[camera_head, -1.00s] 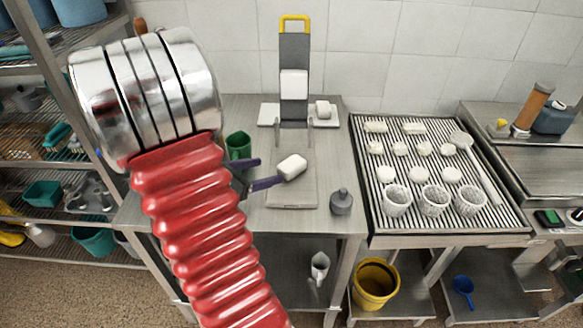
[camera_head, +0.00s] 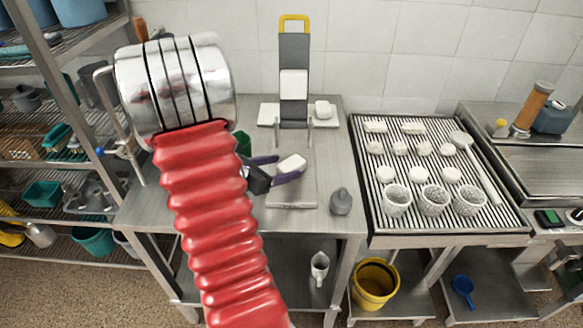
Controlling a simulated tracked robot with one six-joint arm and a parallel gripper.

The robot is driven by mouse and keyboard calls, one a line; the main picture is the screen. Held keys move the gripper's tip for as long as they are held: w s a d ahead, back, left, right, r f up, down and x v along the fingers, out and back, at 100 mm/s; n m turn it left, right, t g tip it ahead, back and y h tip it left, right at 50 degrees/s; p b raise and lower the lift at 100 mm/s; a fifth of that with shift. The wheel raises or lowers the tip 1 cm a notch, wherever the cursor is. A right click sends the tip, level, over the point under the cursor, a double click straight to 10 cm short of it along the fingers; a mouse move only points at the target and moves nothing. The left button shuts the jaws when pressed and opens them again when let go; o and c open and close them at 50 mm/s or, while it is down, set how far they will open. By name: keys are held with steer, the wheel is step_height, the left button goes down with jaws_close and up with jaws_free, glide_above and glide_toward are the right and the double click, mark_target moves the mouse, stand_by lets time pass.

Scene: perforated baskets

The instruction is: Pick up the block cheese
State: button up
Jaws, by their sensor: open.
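A white block of cheese (camera_head: 293,163) with rounded edges lies on the left steel table, near its middle. My gripper (camera_head: 287,167) has purple fingers and reaches in from the left. Its fingers are open. One finger shows at the cheese's upper left and the other along its lower right side, so the cheese appears between them. I cannot tell whether either finger touches it. My red ribbed arm hides the left part of the table.
Behind stands a grey upright device with a yellow handle (camera_head: 294,18) and white blocks (camera_head: 294,84). A grey weight-like object (camera_head: 341,201) stands right of the cheese. A green cup (camera_head: 243,142) is partly hidden by my arm. A ribbed draining table (camera_head: 400,225) holds several cheeses and baskets.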

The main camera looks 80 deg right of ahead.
mark_target(286, 166)
steer(key=x, duration=0.5)
steer(key=shift+f, duration=0.1)
stand_by(0.4)
steer(key=c, duration=1.3)
steer(key=shift+o, duration=0.2)
steer(key=shift+r, duration=5.1)
